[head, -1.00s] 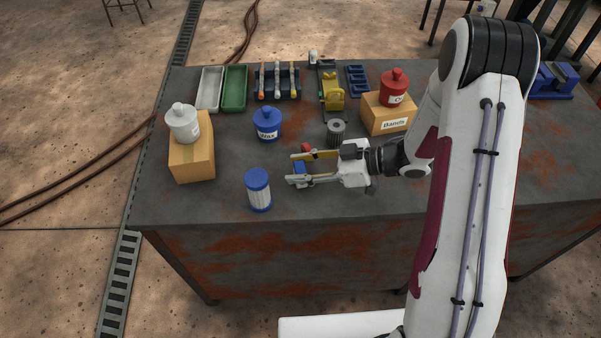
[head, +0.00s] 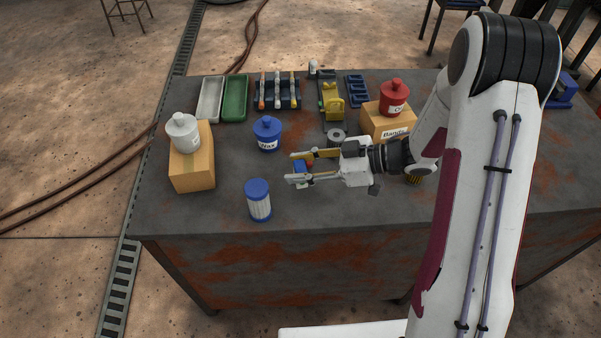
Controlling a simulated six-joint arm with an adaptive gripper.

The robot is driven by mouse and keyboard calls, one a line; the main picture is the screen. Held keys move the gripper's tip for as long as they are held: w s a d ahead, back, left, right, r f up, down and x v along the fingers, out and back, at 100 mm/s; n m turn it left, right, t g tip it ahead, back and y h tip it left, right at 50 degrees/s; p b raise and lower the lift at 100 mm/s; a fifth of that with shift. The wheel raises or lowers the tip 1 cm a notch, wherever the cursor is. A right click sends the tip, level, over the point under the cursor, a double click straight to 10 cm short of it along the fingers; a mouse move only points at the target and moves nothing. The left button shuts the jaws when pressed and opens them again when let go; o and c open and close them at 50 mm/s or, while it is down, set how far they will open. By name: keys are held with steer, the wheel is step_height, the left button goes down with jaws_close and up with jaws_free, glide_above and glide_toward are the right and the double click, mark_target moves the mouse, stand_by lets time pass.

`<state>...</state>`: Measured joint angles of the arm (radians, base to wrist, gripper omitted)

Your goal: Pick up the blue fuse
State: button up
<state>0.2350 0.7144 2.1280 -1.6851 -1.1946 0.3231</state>
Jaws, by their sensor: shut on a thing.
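My gripper (head: 291,167) is over the front middle of the table, its fingers pointing left. It is shut on a small blue thing (head: 298,165), which I take to be the blue fuse. Only a little of it shows between the two fingers, and the rest is hidden. A small red-orange patch (head: 310,162) shows by the upper finger; I cannot tell whether it is a separate thing. I cannot tell how far the held thing is above the tabletop.
A blue-capped ribbed canister (head: 258,201) stands left of my gripper. A blue Wax jar (head: 267,134) and a dark ribbed cylinder (head: 336,137) stand behind. Cardboard boxes (head: 192,173) bear jars on both sides. Trays (head: 235,97) and racks line the back.

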mark_target(301, 166)
steer(key=shift+r, duration=2.95)
